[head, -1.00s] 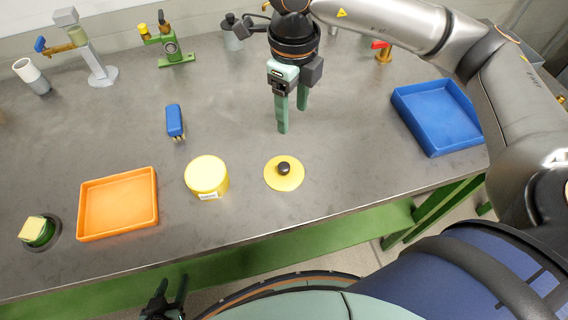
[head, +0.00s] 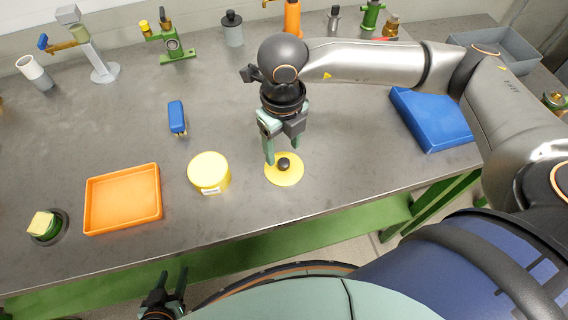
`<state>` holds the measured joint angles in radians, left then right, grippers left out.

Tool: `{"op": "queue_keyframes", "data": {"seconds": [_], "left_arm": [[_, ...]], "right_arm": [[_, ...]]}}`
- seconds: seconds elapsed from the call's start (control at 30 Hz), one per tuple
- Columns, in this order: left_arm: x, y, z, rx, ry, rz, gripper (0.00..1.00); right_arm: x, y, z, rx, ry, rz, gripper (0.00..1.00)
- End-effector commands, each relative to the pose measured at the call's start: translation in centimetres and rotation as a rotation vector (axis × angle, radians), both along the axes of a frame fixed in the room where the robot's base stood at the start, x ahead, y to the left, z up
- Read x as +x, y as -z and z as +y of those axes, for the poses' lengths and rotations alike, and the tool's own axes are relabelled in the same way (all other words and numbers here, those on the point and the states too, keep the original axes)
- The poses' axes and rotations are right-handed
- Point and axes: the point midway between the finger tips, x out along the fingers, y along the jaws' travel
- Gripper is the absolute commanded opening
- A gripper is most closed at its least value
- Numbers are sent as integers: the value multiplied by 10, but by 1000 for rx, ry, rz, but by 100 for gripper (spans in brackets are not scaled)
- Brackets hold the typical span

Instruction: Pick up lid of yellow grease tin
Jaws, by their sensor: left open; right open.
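The yellow lid (head: 286,178), a flat disc with a black knob (head: 284,163), lies on the grey bench right of the yellow grease tin (head: 209,172). The tin is a short cylinder with a white label on its side. My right gripper (head: 282,156) is open, pointing down just above the lid, its fingers to either side of the knob in the picture. I cannot tell whether the fingers touch the lid. My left gripper (head: 174,290) is open and empty, low in the view in front of the bench edge.
An orange tray (head: 124,228) stands left of the tin, and a blue tray (head: 432,146) stands to the right. A blue brush (head: 176,117) lies behind the tin. A sponge on a round holder (head: 46,226) is far left. Several bottles and fittings line the back.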

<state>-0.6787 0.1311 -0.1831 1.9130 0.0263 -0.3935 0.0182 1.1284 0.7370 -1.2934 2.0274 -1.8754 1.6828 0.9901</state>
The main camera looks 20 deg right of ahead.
Motion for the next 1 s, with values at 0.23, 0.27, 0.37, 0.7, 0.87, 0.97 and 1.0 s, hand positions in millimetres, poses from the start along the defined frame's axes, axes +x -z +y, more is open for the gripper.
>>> {"op": "queue_keyframes", "data": {"seconds": [0.23,0.27,0.37,0.7,0.87,0.97,1.0], "left_arm": [[0,-8,-1,0,1,1,50],[0,-8,0,0,1,1,50],[0,-9,-1,0,1,1,50],[0,-8,-1,-2,1,1,50],[0,-9,-1,-1,2,1,50],[0,-9,-1,-1,2,1,50],[0,-9,-1,-1,2,1,50]], "right_arm": [[-2,37,-2,-2,2,5,65],[-2,40,-2,-3,1,4,65],[-1,46,-2,-1,0,2,65],[-1,46,-2,-1,0,1,50],[-1,46,-2,-1,0,1,32],[-1,46,-2,-1,0,1,21],[-1,46,-2,-1,0,1,17]]}}
